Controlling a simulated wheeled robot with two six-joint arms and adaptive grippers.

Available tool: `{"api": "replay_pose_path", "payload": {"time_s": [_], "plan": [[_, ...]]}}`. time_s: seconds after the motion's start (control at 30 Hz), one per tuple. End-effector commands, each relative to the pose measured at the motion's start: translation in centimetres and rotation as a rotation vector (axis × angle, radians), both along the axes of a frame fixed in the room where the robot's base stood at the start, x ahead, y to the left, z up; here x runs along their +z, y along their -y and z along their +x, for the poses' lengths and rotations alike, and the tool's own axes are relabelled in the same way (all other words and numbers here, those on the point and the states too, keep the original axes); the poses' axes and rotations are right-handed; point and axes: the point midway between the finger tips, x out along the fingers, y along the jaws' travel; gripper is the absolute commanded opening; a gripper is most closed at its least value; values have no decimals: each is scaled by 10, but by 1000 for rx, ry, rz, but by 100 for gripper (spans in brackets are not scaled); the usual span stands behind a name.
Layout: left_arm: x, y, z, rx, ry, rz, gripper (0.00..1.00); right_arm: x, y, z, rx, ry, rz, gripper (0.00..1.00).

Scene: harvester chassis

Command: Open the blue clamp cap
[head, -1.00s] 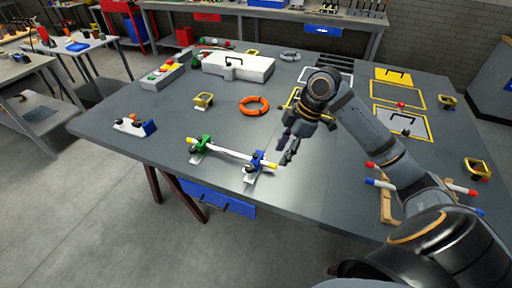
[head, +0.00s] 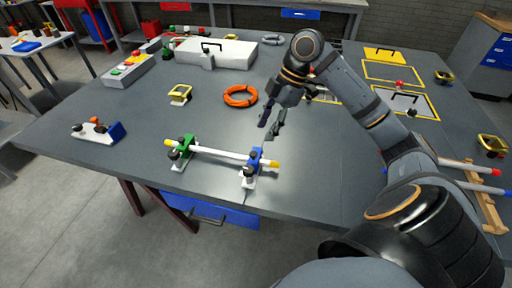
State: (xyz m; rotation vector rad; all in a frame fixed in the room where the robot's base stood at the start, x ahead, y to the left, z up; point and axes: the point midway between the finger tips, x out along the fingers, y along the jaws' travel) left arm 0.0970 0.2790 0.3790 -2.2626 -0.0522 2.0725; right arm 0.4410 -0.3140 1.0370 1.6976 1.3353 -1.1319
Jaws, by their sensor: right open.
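The blue clamp (head: 254,160) stands near the front edge of the table, on a white base with a dark knob. Its cap sits over the right end of a white rod (head: 220,153) with yellow ends. A green clamp (head: 184,147) holds the rod's left end. My right gripper (head: 273,126) is open and empty, with its dark fingers pointing down. In the picture it is above and slightly right of the blue clamp, apart from it. Whether the cap's latch is fastened is too small to tell. My left gripper is not in view.
An orange ring (head: 240,96) and a yellow-rimmed holder (head: 180,94) lie behind the clamps. A white and blue fixture (head: 98,131) is at the left. A wooden rack (head: 487,205) with rods stands at the right.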

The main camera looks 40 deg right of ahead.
Motion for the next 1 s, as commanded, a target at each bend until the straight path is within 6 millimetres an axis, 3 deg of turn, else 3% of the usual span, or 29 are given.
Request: {"api": "replay_pose_path", "payload": {"time_s": [0.2,0.33,0.5,0.73,1.0], "plan": [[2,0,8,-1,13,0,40,-45,-20,4,3,-2,6,44],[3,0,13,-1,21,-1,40,-64,-27,6,2,-1,4,44],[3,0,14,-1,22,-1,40,-75,-31,7,1,1,1,44],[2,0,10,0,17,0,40,-76,-31,7,1,0,0,44],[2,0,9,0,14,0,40,-76,-31,7,1,0,0,10]]}}
